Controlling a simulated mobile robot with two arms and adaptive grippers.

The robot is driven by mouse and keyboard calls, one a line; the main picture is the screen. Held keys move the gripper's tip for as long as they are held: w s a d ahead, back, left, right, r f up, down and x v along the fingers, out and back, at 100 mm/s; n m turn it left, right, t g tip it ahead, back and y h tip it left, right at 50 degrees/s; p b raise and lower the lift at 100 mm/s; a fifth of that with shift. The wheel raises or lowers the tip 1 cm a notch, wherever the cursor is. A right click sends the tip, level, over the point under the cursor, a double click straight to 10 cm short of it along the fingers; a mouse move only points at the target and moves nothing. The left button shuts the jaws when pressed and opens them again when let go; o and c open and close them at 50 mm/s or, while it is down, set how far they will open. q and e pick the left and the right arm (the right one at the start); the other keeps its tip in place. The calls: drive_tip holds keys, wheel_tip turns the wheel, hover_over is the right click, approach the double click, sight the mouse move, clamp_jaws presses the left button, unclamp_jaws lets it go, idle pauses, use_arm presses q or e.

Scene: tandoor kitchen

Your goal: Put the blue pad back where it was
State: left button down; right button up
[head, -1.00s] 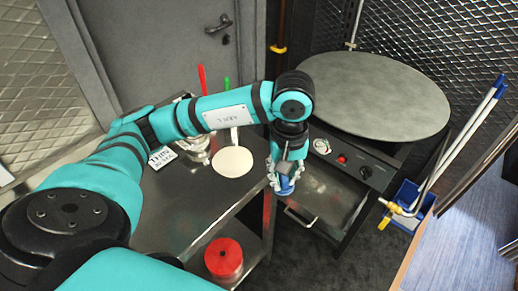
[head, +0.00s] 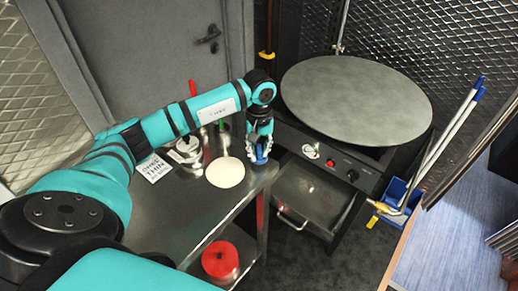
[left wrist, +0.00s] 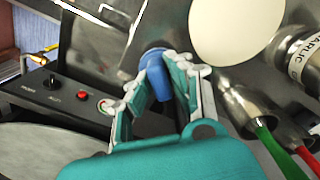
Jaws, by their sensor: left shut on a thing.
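My left gripper (head: 260,157) is shut on the blue pad (head: 261,160) near the right edge of the steel table (head: 182,221). In the left wrist view the blue pad (left wrist: 151,80) shows as a rounded blue piece between the two fingers of my left gripper (left wrist: 163,72). Its lower part is partly hidden by the fingers. I cannot tell whether the pad touches the table. My right gripper is not in view.
A pale round disc (head: 225,172) lies on the table left of the gripper. The griddle (head: 355,100) is to the right. A red container (head: 220,262) sits on the lower shelf.

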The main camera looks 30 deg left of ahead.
sight(259, 149)
use_arm(q)
drive_tip(key=shift+f, duration=0.8)
drive_tip(key=c, duration=1.2)
unclamp_jaws()
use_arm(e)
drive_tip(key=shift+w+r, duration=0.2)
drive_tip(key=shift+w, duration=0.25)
use_arm(q)
drive_tip(key=shift+r, duration=0.25)
drive_tip(key=shift+w+r, duration=0.1)
drive_tip(key=shift+r, duration=0.2)
wheel_tip(259, 149, up, 10)
drive_tip(key=b, duration=0.3)
drive_tip(key=shift+f, duration=0.1)
drive_tip(key=shift+r, duration=0.75)
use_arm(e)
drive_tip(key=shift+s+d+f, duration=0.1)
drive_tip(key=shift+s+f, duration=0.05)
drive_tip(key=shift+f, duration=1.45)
